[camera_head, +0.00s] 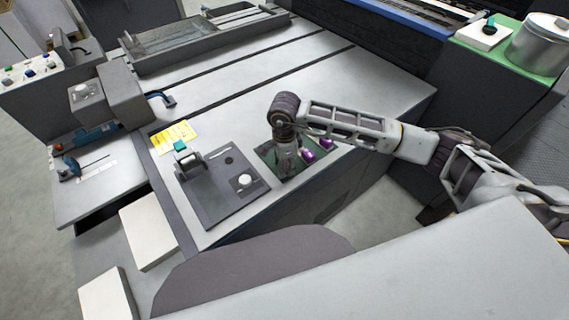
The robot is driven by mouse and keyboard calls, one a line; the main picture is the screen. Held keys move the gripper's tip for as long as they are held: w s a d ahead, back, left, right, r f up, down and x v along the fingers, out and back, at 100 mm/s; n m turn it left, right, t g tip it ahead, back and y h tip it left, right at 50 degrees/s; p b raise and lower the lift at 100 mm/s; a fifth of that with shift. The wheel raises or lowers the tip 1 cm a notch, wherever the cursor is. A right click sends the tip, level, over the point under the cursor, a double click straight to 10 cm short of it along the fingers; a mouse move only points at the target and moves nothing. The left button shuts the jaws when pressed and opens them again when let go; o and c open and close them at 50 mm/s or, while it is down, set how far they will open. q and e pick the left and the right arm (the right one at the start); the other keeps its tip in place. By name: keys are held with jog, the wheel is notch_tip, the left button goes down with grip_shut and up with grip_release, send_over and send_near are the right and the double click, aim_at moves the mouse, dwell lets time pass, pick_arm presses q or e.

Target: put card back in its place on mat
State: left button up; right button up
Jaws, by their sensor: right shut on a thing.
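My right gripper (288,165) points down over a small dark green mat (268,157) on the grey worktop. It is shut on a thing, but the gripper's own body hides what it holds. I cannot make out a card between the fingers. Two small purple objects (308,155) show at the mat's right side, close beside the gripper. A yellow sheet with print (173,135) lies flat on the worktop, left of the mat and apart from the gripper. My left gripper is not in view.
A dark control plate (215,205) with a teal-topped lever (181,150) and a round knob (244,181) stands just left of the mat. A metal canister (540,45) stands on a green top at the upper right. The worktop behind the mat is clear.

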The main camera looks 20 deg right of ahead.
jog(key=shift+f, duration=0.1)
jog(key=o, duration=1.1)
jog(key=shift+c, duration=0.2)
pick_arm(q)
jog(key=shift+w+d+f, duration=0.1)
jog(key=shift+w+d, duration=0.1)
pick_arm(e)
jog(key=shift+o, duration=0.2)
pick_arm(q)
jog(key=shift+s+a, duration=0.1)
pick_arm(e)
jog(key=shift+r, duration=0.25)
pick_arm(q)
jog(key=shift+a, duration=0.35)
pick_arm(e)
notch_tip(320, 180, up, 12)
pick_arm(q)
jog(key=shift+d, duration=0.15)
pick_arm(e)
jog(key=shift+f, duration=0.1)
